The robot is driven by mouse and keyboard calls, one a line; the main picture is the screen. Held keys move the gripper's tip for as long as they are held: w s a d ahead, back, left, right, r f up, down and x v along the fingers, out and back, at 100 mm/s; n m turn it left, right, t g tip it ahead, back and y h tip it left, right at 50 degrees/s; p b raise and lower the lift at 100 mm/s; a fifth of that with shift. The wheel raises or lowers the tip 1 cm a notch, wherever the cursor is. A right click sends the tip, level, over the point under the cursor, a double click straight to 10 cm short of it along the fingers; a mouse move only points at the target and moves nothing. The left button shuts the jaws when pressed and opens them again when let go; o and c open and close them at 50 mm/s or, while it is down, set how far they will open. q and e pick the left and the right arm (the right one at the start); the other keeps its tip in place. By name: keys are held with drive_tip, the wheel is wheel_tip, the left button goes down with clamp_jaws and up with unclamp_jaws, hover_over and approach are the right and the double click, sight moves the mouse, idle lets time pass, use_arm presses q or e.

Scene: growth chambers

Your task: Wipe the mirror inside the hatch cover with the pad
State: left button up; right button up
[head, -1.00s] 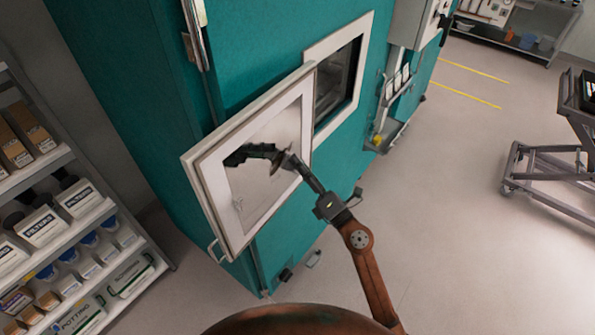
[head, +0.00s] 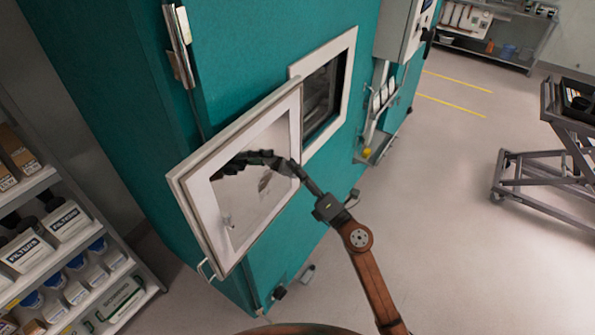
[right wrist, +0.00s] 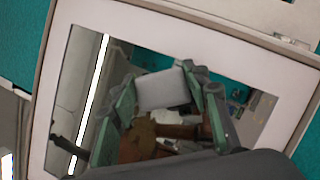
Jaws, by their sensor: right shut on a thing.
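The hatch cover (head: 199,200) stands swung open, a white-framed panel with a mirror (head: 252,208) on its inner face. The mirror and its white frame also fill much of the right wrist view (right wrist: 75,85). My right gripper (head: 284,165) is in front of the mirror, near its right side. In the right wrist view its green-lined fingers (right wrist: 163,110) are shut on a pale grey pad (right wrist: 163,88). Whether the pad touches the mirror I cannot tell. The dark shape left of the gripper looks like its reflection. My left gripper is not in view.
The teal chamber (head: 240,50) has a white-framed opening (head: 349,60) behind the cover. A shelf rack (head: 110,290) with boxes and bottles stands at left. A wheeled cart (head: 540,170) stands at right. The floor between is clear.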

drive_tip(key=s+a+p, duration=0.4)
drive_tip(key=s+a, duration=0.1)
drive_tip(key=s, duration=0.4)
drive_tip(key=shift+s, duration=0.3)
idle(0.6)
drive_tip(key=shift+a, duration=0.1)
drive_tip(key=s+d, duration=0.4)
drive_tip(key=d, duration=0.4)
drive_tip(key=shift+b, duration=0.45)
idle(0.4)
